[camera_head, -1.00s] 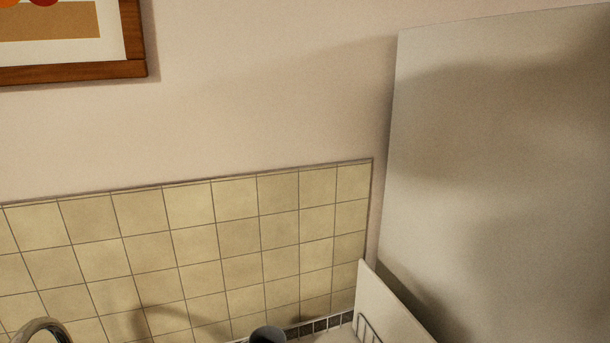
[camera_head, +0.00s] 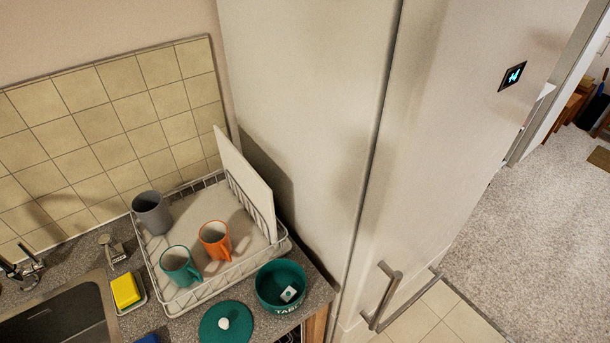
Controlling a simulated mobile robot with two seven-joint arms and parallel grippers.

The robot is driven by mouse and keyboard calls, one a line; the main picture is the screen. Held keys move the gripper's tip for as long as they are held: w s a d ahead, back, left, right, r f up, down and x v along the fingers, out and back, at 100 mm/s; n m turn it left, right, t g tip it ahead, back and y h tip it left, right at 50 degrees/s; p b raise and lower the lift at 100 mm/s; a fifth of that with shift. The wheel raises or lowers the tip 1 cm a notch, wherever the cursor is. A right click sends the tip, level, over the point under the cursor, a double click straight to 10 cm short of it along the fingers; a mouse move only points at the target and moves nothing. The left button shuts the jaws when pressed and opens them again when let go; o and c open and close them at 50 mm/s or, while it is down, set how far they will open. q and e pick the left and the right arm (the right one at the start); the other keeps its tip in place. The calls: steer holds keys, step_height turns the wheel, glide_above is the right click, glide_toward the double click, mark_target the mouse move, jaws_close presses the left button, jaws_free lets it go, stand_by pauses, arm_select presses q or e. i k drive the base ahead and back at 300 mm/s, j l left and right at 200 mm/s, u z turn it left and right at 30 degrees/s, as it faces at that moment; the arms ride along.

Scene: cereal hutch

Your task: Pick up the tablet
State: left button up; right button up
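The tablet (camera_head: 288,293) is a small white block with a dark mark on it. It lies inside a round teal tub (camera_head: 267,301) on the counter, at the bottom of the view. The tub is open at the top, and lettering on its front reads roughly "TABL", partly cut off. A teal lid (camera_head: 211,330) with a white knob lies on the counter to the left of the tub. Neither of my grippers shows in the head view.
A white dish rack (camera_head: 186,298) with grey, teal and orange mugs and an upright white board (camera_head: 241,178) stands behind the tub. A yellow sponge (camera_head: 125,290) and sink (camera_head: 60,318) are left. A tall fridge (camera_head: 400,150) stands right; the carpet (camera_head: 520,230) beyond looks clear.

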mark_target(287, 295)
steer(key=j+z, duration=0.5)
steer(key=j, duration=0.15)
steer(key=j+z, duration=0.5)
steer(key=j, duration=0.15)
steer(key=k, duration=0.4)
steer(key=i+l+u, duration=0.1)
steer(key=i+u, duration=0.25)
steer(key=i+l+u, duration=0.4)
steer(key=i, duration=0.15)
steer(key=j, duration=0.1)
